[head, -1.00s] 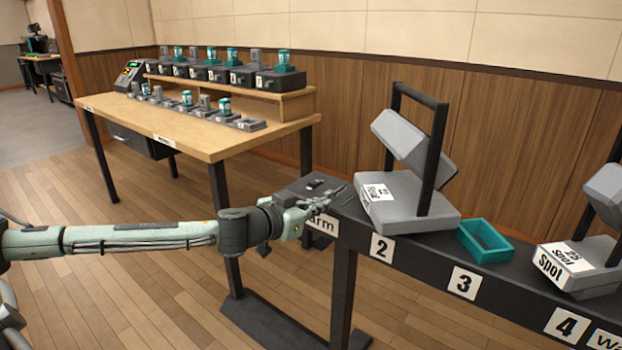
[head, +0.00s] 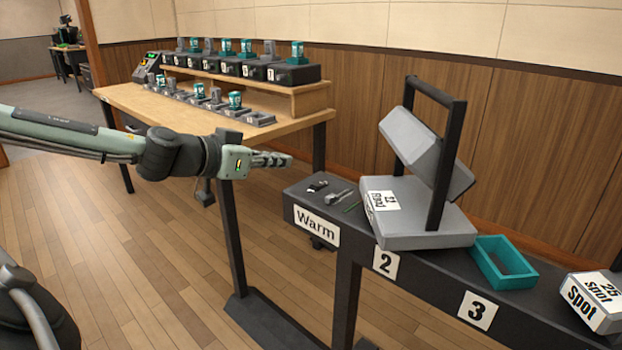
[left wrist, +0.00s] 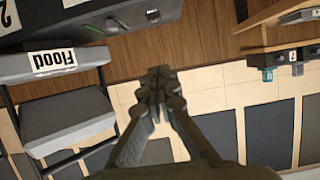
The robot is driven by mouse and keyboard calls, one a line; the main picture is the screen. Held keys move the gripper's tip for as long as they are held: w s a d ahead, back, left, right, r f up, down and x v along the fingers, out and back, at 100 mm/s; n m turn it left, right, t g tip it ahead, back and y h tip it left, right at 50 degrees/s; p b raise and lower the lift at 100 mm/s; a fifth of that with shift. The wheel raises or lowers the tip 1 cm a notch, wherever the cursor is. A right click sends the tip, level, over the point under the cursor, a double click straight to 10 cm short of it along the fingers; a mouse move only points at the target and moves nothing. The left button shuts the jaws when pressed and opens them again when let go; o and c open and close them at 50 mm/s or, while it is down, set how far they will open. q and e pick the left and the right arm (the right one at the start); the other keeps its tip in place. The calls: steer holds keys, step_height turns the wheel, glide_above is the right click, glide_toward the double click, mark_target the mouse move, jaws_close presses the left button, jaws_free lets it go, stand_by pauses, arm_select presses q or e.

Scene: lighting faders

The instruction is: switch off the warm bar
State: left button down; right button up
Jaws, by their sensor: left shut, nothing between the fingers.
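The warm bar (head: 293,209) is a dark beam with a white "Warm" label (head: 317,225) at its left end. A small black switch with a pale part (head: 317,186) sits on top there; its position is too small to tell. My left gripper (head: 288,160) is shut and empty, above and left of the bar's end, apart from it. In the left wrist view the shut fingers (left wrist: 158,82) point at the wall and floor side, with the dark bar (left wrist: 125,22) at the upper left.
On the bar, a grey clamp-like piece (head: 338,197) lies near the switch, then a grey Flood lamp (head: 420,225), a teal tray (head: 503,262) and a Spot lamp (head: 597,298). A wooden table (head: 200,118) with fader rows stands behind.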

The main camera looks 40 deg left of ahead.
arm_select(q)
steer(key=p, duration=0.2)
glide_above(310, 192)
steer(key=s, duration=0.2)
step_height(310, 192, down, 3)
steer(key=shift+s+a+r, duration=0.1)
steer(key=shift+a+r, duration=0.05)
steer(key=shift+w+p, duration=0.3)
steer(key=shift+p+x, duration=0.9)
steer(key=shift+x, duration=0.1)
step_height(310, 192, down, 3)
steer(key=shift+r+b, duration=0.2)
steer(key=shift+b, duration=0.1)
steer(key=shift+s+f, duration=0.1)
steer(key=shift+f, duration=0.7)
arm_select(e)
step_height(310, 192, down, 8)
steer(key=shift+w+a+f+g+y, duration=0.15)
steer(key=shift+w+g+y, duration=0.15)
steer(key=shift+w, duration=0.05)
